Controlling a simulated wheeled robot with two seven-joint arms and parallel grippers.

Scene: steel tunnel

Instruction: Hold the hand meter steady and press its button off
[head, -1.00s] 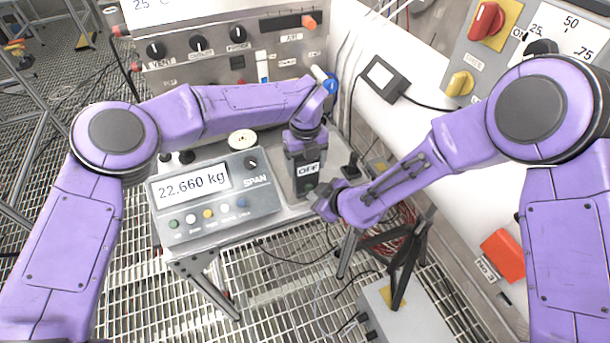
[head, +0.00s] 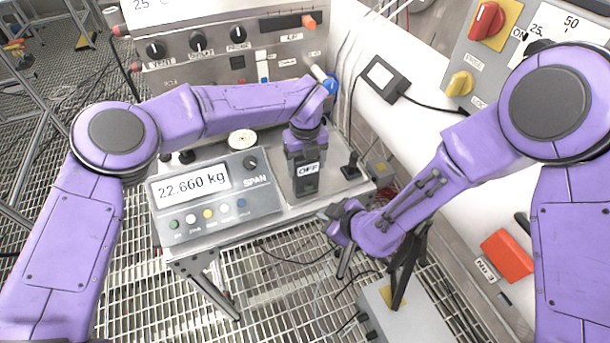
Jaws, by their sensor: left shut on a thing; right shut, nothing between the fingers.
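The hand meter (head: 307,186) is a small dark upright box with a white display (head: 308,169) that reads OFF. It stands on the steel bench, and a greenish button (head: 309,189) shows low on its front. My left gripper (head: 305,150) is shut on the hand meter from above, and its fingers partly hide the meter's top. My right gripper (head: 328,216) is shut and empty. It is apart from the meter, below and to the right of it, just off the bench's front edge.
A scale indicator (head: 215,196) reading 22.660 kg stands left of the meter. A small black joystick-like switch (head: 350,167) is to its right. A knobbed instrument panel (head: 220,50) is behind. A grey box (head: 405,310) sits below on the grated floor.

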